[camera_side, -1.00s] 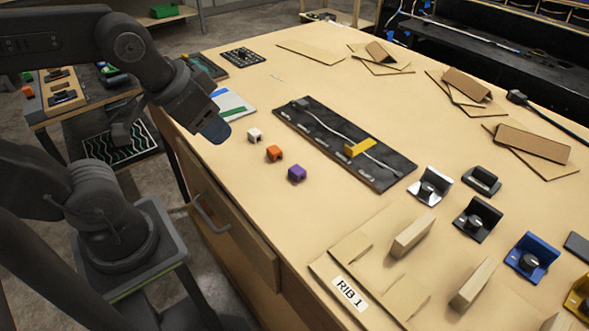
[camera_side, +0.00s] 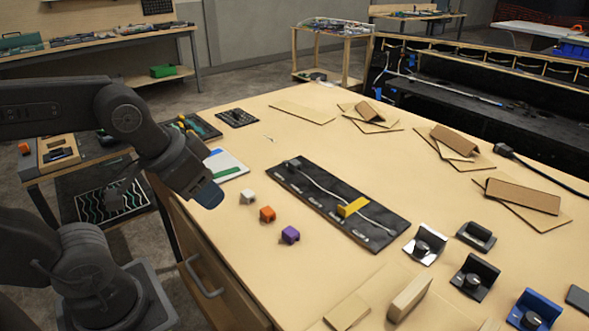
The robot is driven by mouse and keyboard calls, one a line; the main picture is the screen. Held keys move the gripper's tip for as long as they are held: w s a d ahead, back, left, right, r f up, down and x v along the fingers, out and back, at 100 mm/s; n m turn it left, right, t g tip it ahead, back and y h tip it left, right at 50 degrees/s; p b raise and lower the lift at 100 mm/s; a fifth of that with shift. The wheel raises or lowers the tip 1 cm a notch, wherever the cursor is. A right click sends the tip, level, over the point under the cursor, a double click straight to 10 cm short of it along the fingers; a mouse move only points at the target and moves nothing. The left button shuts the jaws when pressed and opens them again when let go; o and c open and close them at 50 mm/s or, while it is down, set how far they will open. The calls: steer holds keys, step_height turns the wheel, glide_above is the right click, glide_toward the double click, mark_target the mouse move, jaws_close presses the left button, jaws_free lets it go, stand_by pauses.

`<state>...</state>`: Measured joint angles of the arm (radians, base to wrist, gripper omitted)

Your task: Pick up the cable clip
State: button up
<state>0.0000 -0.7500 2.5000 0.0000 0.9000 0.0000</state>
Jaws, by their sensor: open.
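Three small block-like clips lie in a slanting row on the wooden table: a white one (camera_side: 248,197), an orange one (camera_side: 267,214) and a purple one (camera_side: 290,235). I cannot tell which of them the task means. Beside them lies a black board (camera_side: 310,196) with a pale cable running along it and a yellow block (camera_side: 351,207) over the cable. My gripper (camera_side: 208,195) is open and empty, left of the white clip and apart from it, near the table's left edge. The gap between its fingers is hard to make out.
A white, blue and green card (camera_side: 225,166) lies behind my gripper. Knob units, including a silver one (camera_side: 424,245) and a blue one (camera_side: 533,311), stand at the right. Folded cardboard pieces (camera_side: 523,196) lie farther back. Bare table surrounds the small clips.

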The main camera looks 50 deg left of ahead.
stand_by(0.4)
steer(key=shift+o, duration=1.2)
